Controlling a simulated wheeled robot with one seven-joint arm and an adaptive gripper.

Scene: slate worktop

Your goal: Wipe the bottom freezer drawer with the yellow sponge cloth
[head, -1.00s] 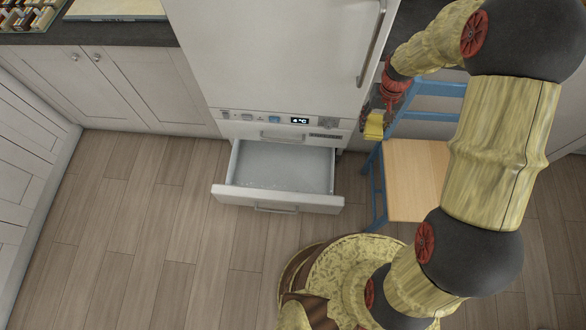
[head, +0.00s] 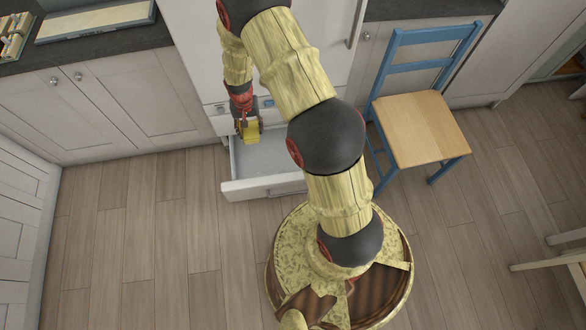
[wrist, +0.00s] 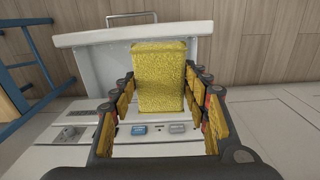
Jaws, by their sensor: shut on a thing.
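The yellow sponge cloth (wrist: 159,75) is held between the fingers of my gripper (wrist: 160,115) in the wrist view. In the head view the cloth (head: 252,133) hangs below my gripper (head: 245,120). The bottom freezer drawer (head: 275,187) is pulled open, and my gripper is above its left part. In the wrist view the drawer's pale rim (wrist: 85,38) and handle show behind the cloth. The cloth hides much of the drawer inside there, and my arm covers its right part in the head view. I cannot tell whether the cloth touches the drawer.
A blue chair with a wooden seat (head: 420,130) stands right of the fridge (head: 335,50). Pale cabinets (head: 110,110) line the wall at left. The wooden floor (head: 160,230) in front is clear. Another pale piece of furniture (head: 550,262) shows at the right edge.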

